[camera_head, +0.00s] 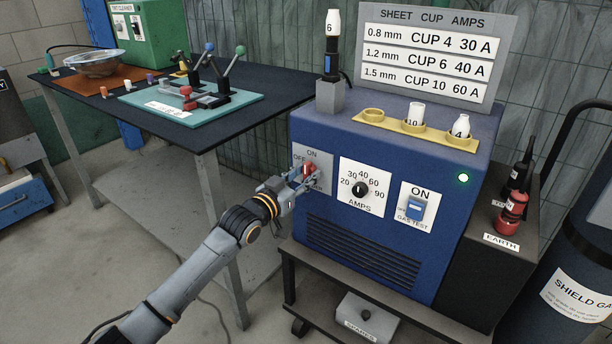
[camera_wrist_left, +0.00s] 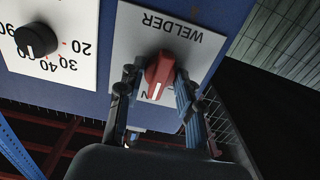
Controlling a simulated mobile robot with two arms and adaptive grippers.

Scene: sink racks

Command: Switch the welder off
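The blue welder (camera_head: 385,240) stands on a cart. Its red rotary knob (camera_head: 308,169) sits on a white plate with ON at the top and OFF at the left; it also shows in the left wrist view (camera_wrist_left: 160,76), where the plate reads WELDER upside down. The knob's white mark points toward the ON side. A green lamp (camera_head: 463,177) on the welder is lit. My right gripper is not in view.
The AMPS dial (camera_head: 360,189) and blue gas test switch (camera_head: 415,208) are right of the knob. Cups and a torch (camera_head: 331,60) stand on top of the welder. A dark work table (camera_head: 200,125) is at the left. A gas cylinder (camera_head: 580,250) stands at the right.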

